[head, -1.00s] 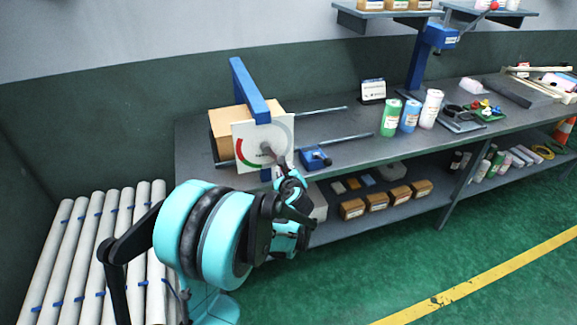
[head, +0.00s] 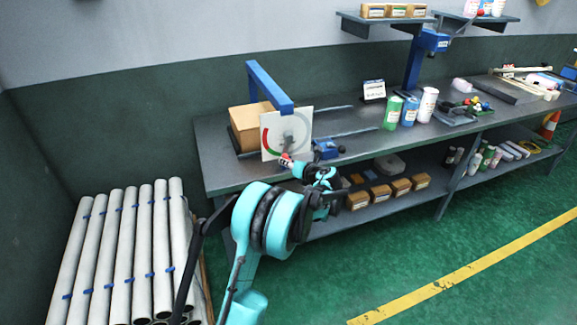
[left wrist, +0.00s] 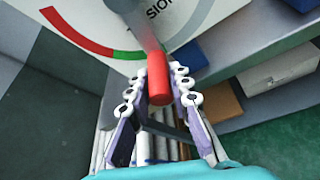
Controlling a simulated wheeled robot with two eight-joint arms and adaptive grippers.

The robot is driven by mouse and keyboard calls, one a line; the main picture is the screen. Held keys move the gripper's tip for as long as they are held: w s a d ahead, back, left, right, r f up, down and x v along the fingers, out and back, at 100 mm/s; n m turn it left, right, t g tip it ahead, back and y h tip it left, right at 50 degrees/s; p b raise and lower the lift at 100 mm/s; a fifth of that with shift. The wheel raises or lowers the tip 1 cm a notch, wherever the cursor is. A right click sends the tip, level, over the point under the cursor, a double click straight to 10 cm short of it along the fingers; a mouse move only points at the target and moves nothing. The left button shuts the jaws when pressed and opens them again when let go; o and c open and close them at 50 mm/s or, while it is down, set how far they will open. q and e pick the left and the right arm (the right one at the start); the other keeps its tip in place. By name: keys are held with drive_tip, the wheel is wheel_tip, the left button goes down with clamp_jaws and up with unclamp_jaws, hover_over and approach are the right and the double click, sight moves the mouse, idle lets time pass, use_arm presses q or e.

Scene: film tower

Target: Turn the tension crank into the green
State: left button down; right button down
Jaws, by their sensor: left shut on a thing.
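The white dial panel (head: 273,124) stands upright on the bench with a red, green and grey arc. In the left wrist view the dial panel (left wrist: 100,14) shows large, its red band running into a short green band (left wrist: 128,55). The grey crank arm (left wrist: 148,32) reaches down across the arc, just right of the green, by the start of the grey. My left gripper (head: 292,163) is at the panel's lower edge. In the left wrist view my left gripper (left wrist: 160,90) is shut on the red crank handle (left wrist: 158,78). My right gripper is out of view.
A blue post and bar (head: 268,87) and a cardboard box (head: 247,127) stand by the panel. A small blue block (head: 327,149) sits close on its right. Bottles (head: 410,110) stand further right. White tubes (head: 120,250) lean at the left.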

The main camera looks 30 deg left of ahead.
use_arm(q)
drive_tip(key=shift+s+a+r+m+g+y, duration=0.2)
drive_tip(key=shift+s+a+r+m+y, duration=0.15)
drive_tip(key=shift+m, duration=0.3)
drive_tip(key=shift+s+a+r+m+g+y, duration=0.2)
drive_tip(key=shift+s+a+m+y, duration=0.2)
drive_tip(key=shift+m, duration=0.25)
drive_tip(key=c, duration=1.4)
unclamp_jaws()
drive_tip(key=shift+o, duration=0.2)
drive_tip(key=v, duration=1.2)
drive_tip(key=shift+r, duration=0.1)
